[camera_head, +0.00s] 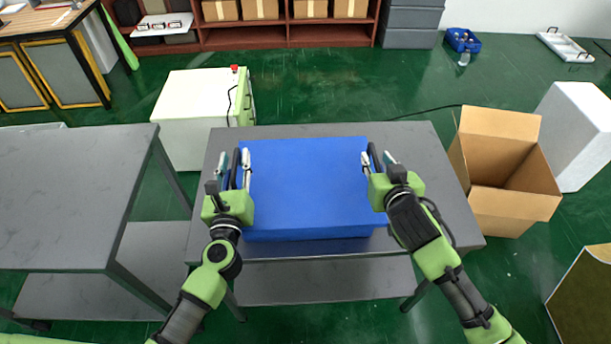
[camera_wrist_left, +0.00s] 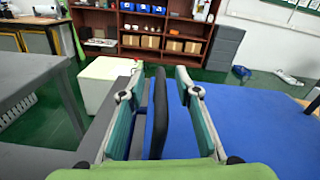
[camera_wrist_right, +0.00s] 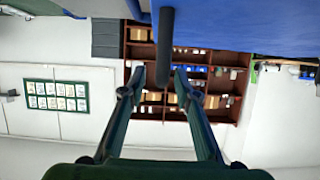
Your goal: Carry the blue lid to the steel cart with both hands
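The blue lid (camera_head: 305,185) is a wide, flat-topped block over the middle grey metal table, with its front side showing; a gap below it cannot be judged. A dark upright handle stands at each side. My left gripper (camera_head: 235,165) is at its left edge; in the left wrist view the fingers stand apart on either side of the dark handle (camera_wrist_left: 158,110). My right gripper (camera_head: 377,162) is at its right edge, fingers apart, with the other dark handle (camera_wrist_right: 165,45) between them in the right wrist view. Which grey table is the steel cart is not clear.
The middle table (camera_head: 440,200) and another grey table with a lower shelf (camera_head: 70,190) stand close together. An open cardboard box (camera_head: 510,205) is at the right. A white cabinet with a red knob (camera_head: 190,105) is behind the middle table. Green floor is open beyond.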

